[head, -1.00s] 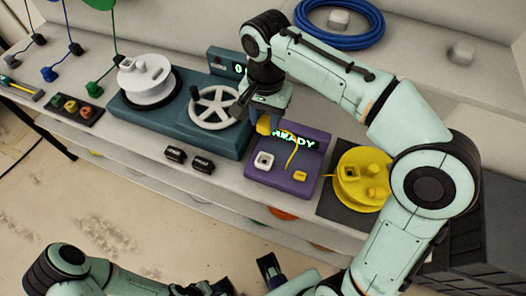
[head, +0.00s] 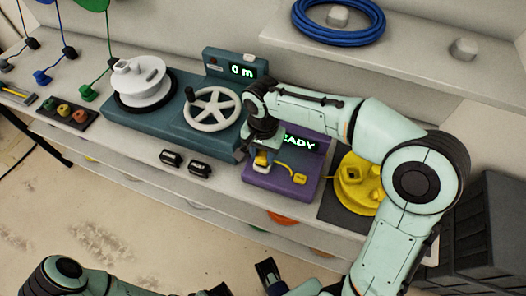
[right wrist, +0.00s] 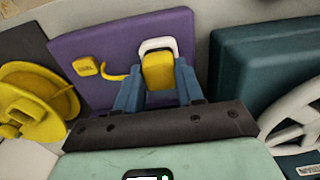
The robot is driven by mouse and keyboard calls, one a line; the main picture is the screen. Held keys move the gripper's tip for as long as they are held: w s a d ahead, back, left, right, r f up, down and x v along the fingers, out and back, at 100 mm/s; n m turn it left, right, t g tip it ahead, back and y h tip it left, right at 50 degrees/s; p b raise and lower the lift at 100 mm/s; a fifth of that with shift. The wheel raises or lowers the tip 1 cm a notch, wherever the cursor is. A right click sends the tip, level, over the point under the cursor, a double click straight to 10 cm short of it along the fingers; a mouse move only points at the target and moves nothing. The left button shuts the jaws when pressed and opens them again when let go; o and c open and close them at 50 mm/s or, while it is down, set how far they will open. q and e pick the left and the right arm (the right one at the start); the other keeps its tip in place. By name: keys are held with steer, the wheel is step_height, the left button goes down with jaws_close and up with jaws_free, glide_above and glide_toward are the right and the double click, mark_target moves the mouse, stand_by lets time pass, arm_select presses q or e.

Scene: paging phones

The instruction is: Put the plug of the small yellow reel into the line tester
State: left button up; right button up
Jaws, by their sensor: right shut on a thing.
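The purple line tester (head: 292,186) stands on the bench, its screen lit with green letters. My right gripper (head: 261,160) is over its left part. The gripper is shut on a yellow plug (right wrist: 157,72), which sits at the white-rimmed socket (right wrist: 158,44) in the right wrist view. I cannot tell how deep the plug is in the socket. A yellow cord runs from the plug to a small yellow block (head: 300,180) on the tester. The yellow reel (head: 358,184) stands on a dark mat to the right. My left gripper (head: 268,272) is at the bottom edge; its jaws are unclear.
A teal winding machine (head: 150,112) with a white reel and a handwheel (head: 213,109) stands left of the tester. A blue cable coil (head: 338,20) lies on the shelf behind.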

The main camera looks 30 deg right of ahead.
mark_target(263, 155)
steer(key=shift+f+b, duration=0.3)
steer(key=shift+f, duration=0.05)
steer(key=o, duration=1)
steer(key=shift+o, duration=0.2)
steer(key=shift+r, duration=0.1)
steer(key=shift+r+p, duration=0.4)
steer(key=shift+r, duration=0.1)
step_height(263, 155, up, 12)
steer(key=p, duration=0.2)
steer(key=shift+f, duration=0.2)
